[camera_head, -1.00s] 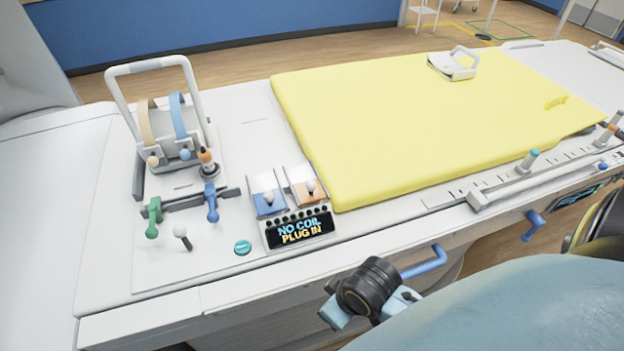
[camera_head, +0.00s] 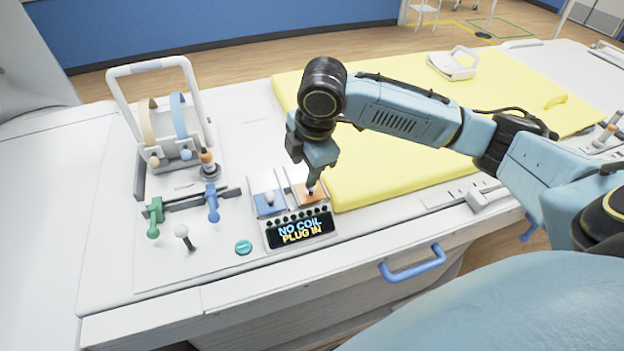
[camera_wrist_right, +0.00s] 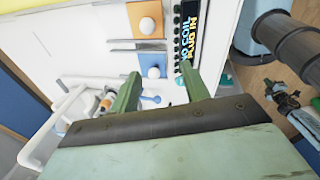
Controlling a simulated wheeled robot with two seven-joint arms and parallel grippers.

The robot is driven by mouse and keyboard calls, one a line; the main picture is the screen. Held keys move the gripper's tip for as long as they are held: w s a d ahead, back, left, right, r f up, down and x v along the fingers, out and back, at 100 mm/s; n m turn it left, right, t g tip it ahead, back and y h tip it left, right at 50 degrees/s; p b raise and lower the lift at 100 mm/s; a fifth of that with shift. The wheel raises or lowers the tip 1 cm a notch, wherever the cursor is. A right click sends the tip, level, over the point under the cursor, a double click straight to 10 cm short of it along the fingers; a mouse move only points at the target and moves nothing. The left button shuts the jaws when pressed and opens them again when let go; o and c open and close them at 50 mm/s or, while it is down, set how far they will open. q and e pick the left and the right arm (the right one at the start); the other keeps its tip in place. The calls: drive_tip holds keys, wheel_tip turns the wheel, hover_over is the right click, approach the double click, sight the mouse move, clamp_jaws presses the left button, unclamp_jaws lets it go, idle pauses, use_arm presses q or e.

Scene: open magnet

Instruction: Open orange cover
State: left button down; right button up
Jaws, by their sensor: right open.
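The orange cover (camera_head: 304,195) is a small orange square with a pale knob, beside a matching blue square (camera_head: 268,203) on the white console. A thin pale flap edge shows at each square; I cannot tell how far either flap is raised. My right gripper (camera_head: 312,180) points down over the orange square and partly hides it and its knob. I cannot tell whether it touches. In the right wrist view my right gripper (camera_wrist_right: 162,82) is open and empty. There the blue square (camera_wrist_right: 158,57) appears between the fingertips and the orange square (camera_wrist_right: 146,18) beyond them. My left gripper is out of view.
A dark display (camera_head: 300,231) reading "NO COIL PLUG IN" sits just in front of the squares. Green (camera_head: 154,212) and blue (camera_head: 212,205) levers and a white handled frame (camera_head: 150,65) stand to the left. The yellow mat (camera_head: 420,90) lies to the right, under my right arm.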

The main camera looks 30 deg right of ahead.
drive_tip(key=d+r, duration=0.3)
drive_tip(key=d, duration=0.1)
drive_tip(key=shift+n, duration=0.3)
drive_tip(key=b+x, duration=0.1)
drive_tip(key=x, duration=1.2)
drive_tip(key=shift+w, duration=0.1)
drive_tip(key=shift+r, duration=0.1)
clamp_jaws()
drive_tip(key=shift+d, duration=0.1)
